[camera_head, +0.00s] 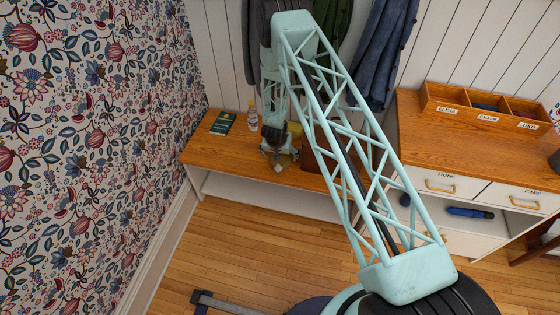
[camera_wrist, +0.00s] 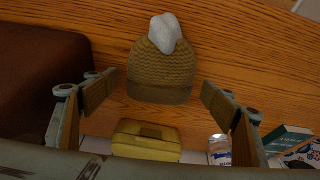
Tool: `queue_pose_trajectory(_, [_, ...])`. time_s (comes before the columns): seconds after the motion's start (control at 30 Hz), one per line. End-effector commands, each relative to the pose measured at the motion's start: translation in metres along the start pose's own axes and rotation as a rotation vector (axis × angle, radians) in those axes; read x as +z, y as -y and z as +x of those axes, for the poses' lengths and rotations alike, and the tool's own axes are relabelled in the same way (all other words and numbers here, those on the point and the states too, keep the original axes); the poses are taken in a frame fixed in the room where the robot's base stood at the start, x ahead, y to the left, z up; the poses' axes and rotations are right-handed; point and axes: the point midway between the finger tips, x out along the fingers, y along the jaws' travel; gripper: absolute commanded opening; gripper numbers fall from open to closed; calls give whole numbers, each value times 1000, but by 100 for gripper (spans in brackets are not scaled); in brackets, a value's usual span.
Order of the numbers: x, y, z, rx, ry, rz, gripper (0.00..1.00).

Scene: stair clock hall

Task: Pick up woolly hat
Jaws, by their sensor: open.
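The woolly hat (camera_wrist: 160,68) is a mustard-brown ribbed knit with a pale grey pom-pom (camera_wrist: 165,33). It lies on the wooden bench top (camera_wrist: 230,50) in the wrist view. My gripper (camera_wrist: 158,86) is open, with one finger on each side of the hat's brim end and clear gaps between fingers and hat. The fingers touch nothing. In the head view my gripper (camera_head: 278,148) is low over the bench (camera_head: 330,182), and it mostly hides the hat there.
A yellow case (camera_wrist: 147,140) lies close beyond the brim. A dark brown box (camera_wrist: 40,65) stands beside the left finger. A bottle (camera_head: 252,115) and green book (camera_head: 222,123) sit left on the bench. Coats (camera_head: 385,50) hang above. A drawer cabinet (camera_head: 440,145) stands right.

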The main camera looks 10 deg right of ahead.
Motion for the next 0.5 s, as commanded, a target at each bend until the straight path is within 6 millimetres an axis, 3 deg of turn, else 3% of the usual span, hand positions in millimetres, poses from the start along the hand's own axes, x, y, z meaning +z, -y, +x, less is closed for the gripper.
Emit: queue_pose_trajectory(0.5, [0,0,6,0,1,-1,77])
